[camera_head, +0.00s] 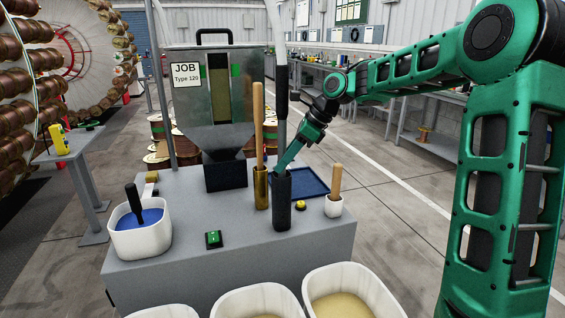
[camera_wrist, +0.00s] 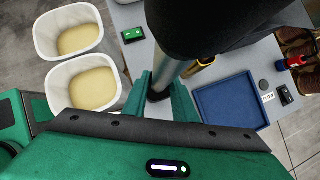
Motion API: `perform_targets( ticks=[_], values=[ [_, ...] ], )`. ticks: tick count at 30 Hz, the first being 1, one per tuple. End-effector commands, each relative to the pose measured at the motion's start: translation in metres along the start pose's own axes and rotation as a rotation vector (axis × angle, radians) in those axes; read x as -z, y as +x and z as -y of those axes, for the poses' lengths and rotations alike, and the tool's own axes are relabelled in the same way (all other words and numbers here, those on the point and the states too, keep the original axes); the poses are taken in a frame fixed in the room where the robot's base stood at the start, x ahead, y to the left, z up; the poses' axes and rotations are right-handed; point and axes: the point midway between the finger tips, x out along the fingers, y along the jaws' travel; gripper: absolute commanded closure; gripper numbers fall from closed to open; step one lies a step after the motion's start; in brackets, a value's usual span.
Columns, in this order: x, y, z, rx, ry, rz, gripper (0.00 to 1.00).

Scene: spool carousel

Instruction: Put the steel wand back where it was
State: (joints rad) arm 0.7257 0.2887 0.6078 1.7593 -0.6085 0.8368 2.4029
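The steel wand (camera_head: 281,123) stands upright, with a long black handle on top and a grey metal shaft below. Its shaft meets the black tube holder (camera_head: 282,205) on the grey table. Its lower end is hidden by the holder and my fingers. My gripper (camera_head: 284,163) is low on the shaft, just above the holder's rim. In the wrist view the shaft (camera_wrist: 168,72) runs between my two fingers (camera_wrist: 160,92), which look closed on it. The wand's dark handle fills the top of that view.
A brass holder (camera_head: 261,190) with a wooden-handled wand (camera_head: 258,120) stands just left. A white cup (camera_head: 334,207) with a wooden handle and a blue tray (camera_head: 305,183) are at right. A hopper (camera_head: 213,95) stands behind. A white tub (camera_head: 141,238) and green button (camera_head: 213,239) are nearer.

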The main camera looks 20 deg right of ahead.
Motion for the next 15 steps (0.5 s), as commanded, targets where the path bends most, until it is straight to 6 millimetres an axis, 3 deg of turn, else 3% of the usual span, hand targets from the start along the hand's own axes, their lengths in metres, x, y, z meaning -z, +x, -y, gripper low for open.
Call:
perform_targets(
  ticks=[10, 15],
  values=[
    [-0.001, 0.000, 0.000, -0.001, -0.001, 0.000, 0.62],
    [-0.001, -0.013, 0.000, 0.000, -0.001, 0.001, 0.62]
  ],
)
